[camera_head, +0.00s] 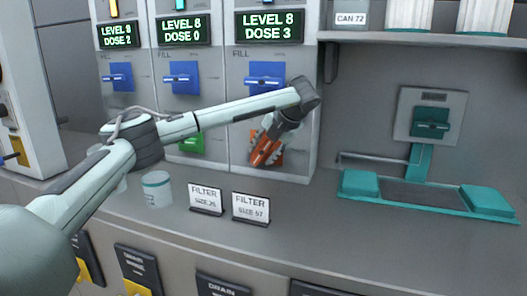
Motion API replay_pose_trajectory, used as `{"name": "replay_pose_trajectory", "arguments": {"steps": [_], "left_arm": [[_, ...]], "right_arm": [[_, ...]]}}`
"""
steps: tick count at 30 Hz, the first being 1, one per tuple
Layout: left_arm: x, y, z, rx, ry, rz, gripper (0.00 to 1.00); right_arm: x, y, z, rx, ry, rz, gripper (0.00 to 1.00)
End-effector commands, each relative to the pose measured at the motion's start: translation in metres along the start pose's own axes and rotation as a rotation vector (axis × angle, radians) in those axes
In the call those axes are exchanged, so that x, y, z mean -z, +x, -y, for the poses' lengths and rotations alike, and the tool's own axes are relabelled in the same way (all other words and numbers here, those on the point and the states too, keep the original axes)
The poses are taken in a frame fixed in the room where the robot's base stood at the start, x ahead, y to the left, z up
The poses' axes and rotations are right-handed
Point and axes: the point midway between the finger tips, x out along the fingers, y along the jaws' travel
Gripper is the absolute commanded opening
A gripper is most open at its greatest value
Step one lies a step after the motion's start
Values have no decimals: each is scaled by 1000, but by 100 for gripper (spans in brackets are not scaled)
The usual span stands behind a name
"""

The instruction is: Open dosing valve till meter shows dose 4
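My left gripper (266,151) is at the lower part of the third dosing column, pointing down in front of an orange valve (276,158). The gripper covers most of this valve. I cannot tell whether the fingers are closed on its handle. The meter (269,26) above this column reads LEVEL 8, DOSE 3. A blue FILL valve (264,77) sits between the meter and my gripper. The middle column's meter (184,30) reads LEVEL 8, DOSE 0, with a green valve (191,145) low down. The left column's meter (119,36) shows DOSE 2. My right gripper is out of view.
A white cup (157,191) stands on the counter (300,215) below the columns. Two filter cards, SIZE 25 (206,199) and SIZE 57 (251,208), stand to its right. A teal fixture (420,196) lies further right. Drain panels (138,267) line the counter front.

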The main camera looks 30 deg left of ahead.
Motion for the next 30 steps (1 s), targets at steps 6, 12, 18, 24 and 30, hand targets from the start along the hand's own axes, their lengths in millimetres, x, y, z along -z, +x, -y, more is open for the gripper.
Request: {"name": "replay_pose_trajectory", "arguments": {"steps": [6, 12, 18, 24, 30], "left_arm": [[0, 0, 0, 0, -1, 0, 12], [0, 0, 0, 0, -1, 0, 0], [0, -1, 0, -14, 6, 1, 0], [-1, -1, 1, -84, 35, 2, 0], [-1, -1, 2, -220, 91, 1, 0]], "right_arm": [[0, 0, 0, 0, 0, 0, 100], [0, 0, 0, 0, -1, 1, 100], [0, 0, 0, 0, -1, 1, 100], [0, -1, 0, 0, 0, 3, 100], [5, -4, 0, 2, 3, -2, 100]]}}
